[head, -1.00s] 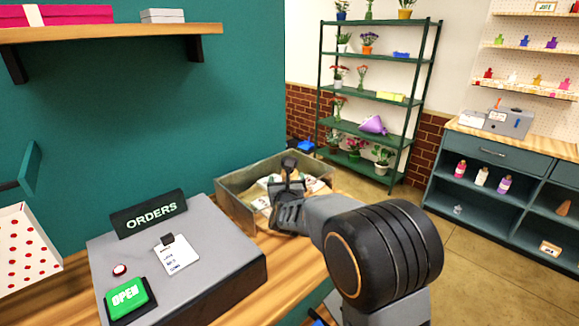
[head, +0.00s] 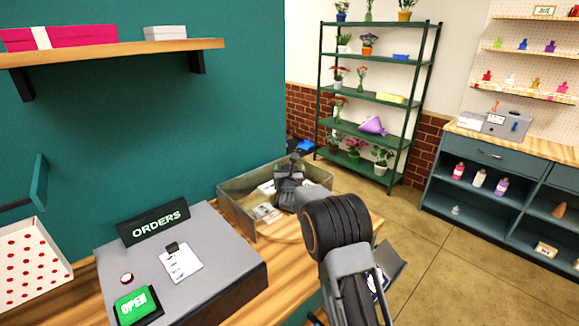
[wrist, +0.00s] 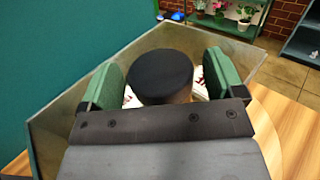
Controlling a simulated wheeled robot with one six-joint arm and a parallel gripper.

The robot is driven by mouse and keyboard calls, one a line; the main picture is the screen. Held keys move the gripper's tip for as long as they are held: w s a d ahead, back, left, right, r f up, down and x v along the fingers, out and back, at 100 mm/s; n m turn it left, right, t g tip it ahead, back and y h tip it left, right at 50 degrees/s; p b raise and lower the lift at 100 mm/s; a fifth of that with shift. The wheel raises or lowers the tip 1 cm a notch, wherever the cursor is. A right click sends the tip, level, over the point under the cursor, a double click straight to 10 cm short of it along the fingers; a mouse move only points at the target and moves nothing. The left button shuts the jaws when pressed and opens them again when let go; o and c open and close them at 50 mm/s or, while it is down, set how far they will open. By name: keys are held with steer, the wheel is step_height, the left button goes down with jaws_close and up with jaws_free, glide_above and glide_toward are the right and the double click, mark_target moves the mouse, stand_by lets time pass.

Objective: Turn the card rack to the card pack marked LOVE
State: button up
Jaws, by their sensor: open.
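The card rack sits in an open grey metal tray (head: 236,213) on the wooden counter. In the wrist view its round black knob (wrist: 160,72) stands in the middle of the tray (wrist: 50,128). My gripper (wrist: 165,82) is open, with one green-padded finger on each side of the knob. I cannot tell whether the pads touch it. White packs with red marks (wrist: 199,88) show partly beside the knob. In the head view my gripper (head: 289,178) is low over the tray, with pale packs (head: 266,212) beside it. The LOVE marking cannot be read.
A grey orders box (head: 215,255) with an ORDERS sign (head: 154,222) and green OPEN button (head: 137,304) stands left of the tray. The tray walls surround my gripper. A teal wall (head: 130,120) is behind. A green plant shelf (head: 378,97) stands beyond.

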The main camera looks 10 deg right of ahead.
steer(key=shift+w+d, duration=0.1)
steer(key=shift+w, duration=0.45)
steer(key=c, duration=1.2)
steer(key=shift+c, duration=0.2)
